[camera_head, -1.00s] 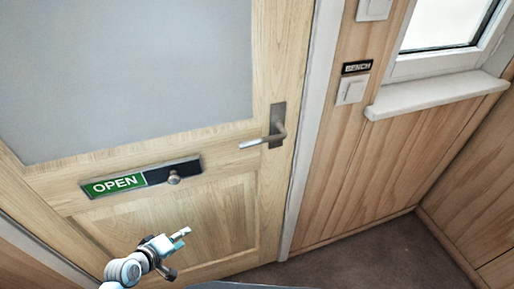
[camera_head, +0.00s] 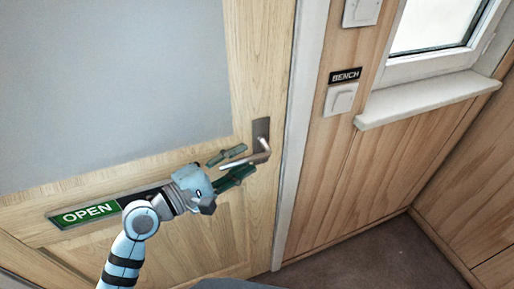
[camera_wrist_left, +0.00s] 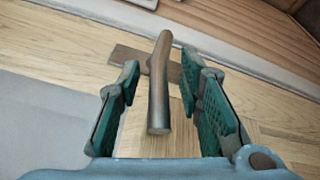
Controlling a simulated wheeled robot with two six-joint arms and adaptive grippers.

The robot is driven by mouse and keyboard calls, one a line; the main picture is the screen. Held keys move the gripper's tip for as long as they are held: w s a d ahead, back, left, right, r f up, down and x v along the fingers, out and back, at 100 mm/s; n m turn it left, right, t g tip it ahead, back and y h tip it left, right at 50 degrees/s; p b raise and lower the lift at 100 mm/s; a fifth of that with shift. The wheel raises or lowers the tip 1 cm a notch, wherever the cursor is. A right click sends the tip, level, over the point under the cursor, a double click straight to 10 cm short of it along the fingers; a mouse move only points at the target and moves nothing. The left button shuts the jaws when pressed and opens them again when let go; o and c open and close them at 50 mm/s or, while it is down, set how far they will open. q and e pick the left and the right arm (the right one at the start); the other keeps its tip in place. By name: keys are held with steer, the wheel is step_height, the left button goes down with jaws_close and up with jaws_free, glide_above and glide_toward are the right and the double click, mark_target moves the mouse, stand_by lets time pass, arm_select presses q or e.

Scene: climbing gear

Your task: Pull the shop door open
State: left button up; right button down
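The shop door (camera_head: 110,85) is light wood with a large frosted pane and looks shut in its frame. Its metal lever handle (camera_head: 263,148) is at the door's right edge. My left gripper (camera_head: 241,162) is open at the handle, its fingers on either side of the lever. In the left wrist view the handle (camera_wrist_left: 159,90) lies between the two green-padded fingers (camera_wrist_left: 160,98), with a gap on both sides. A green OPEN sign (camera_head: 86,213) is on the door, its right part hidden by my left gripper. My right gripper is not in view.
A white switch (camera_head: 341,99) under a BENCH label (camera_head: 345,76) is on the wood wall right of the door. A window sill (camera_head: 428,99) juts out further right. The dark floor (camera_head: 365,258) below is clear.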

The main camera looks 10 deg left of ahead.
arm_select(q)
steer(key=shift+w+d, duration=0.1)
steer(key=shift+d, duration=0.05)
steer(key=shift+s+r, duration=0.15)
steer(key=shift+s, duration=0.05)
steer(key=shift+c, duration=1)
steer(key=shift+d, duration=0.1)
jaws_close()
